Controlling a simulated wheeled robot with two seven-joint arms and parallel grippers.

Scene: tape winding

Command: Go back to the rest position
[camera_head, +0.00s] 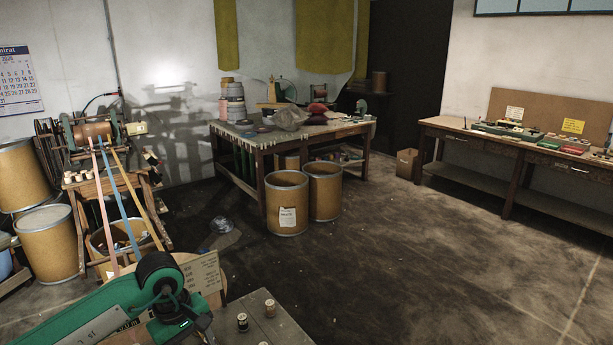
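Two small spools (242,321) stand upright on the grey tabletop (270,334) beside the machine. A winding machine with a copper-coloured drum (93,132) stands on a wooden stand at the left, with pink, blue and yellow tapes (130,220) running down from it.
Two brown drums (287,203) stand in front of a cluttered table (262,139) at the back. A wooden workbench (520,159) runs along the right wall. More drums (46,244) stand at the far left. The dark floor (400,260) in the middle and right is clear.

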